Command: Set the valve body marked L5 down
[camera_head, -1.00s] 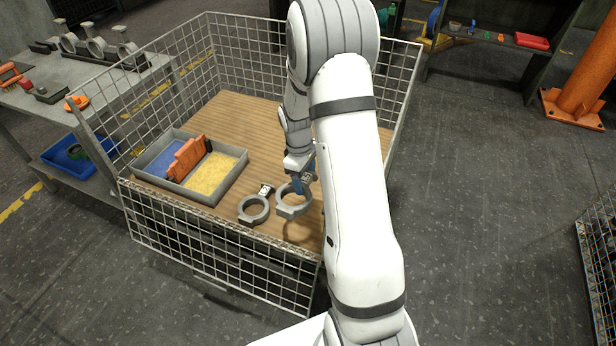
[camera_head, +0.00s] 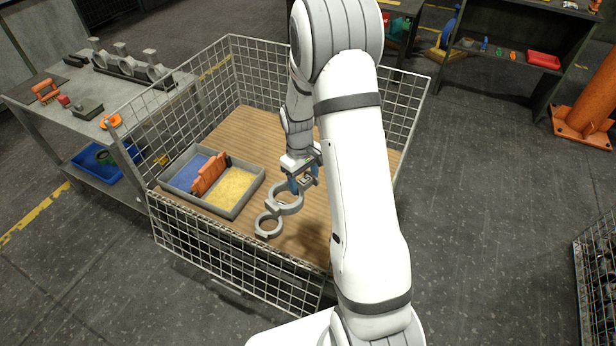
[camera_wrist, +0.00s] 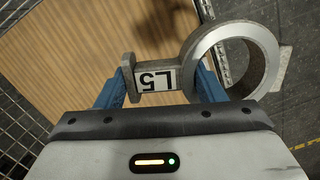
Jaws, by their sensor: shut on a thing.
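My gripper (camera_head: 304,186) is shut on the grey valve body marked L5 (camera_head: 286,202), inside the wire cage. In the wrist view the blue fingers (camera_wrist: 160,88) stand on either side of its neck, and the L5 label (camera_wrist: 158,78) shows upside down. Its open ring (camera_wrist: 192,55) points to the right, its small flange to the left. A second grey ring casting (camera_head: 268,226) lies on the wooden floor (camera_head: 246,128), in front of the held one; the held ring overlaps it in the head view. A dark shadow suggests L5 is above the floor; the gap cannot be told.
A grey tray (camera_head: 233,213) with blue and yellow sections and an orange divider (camera_head: 211,175) stands left in the cage (camera_head: 196,245). The wire walls surround the work. Bare wooden floor lies behind and to the right. A table (camera_head: 60,110) stands outside left.

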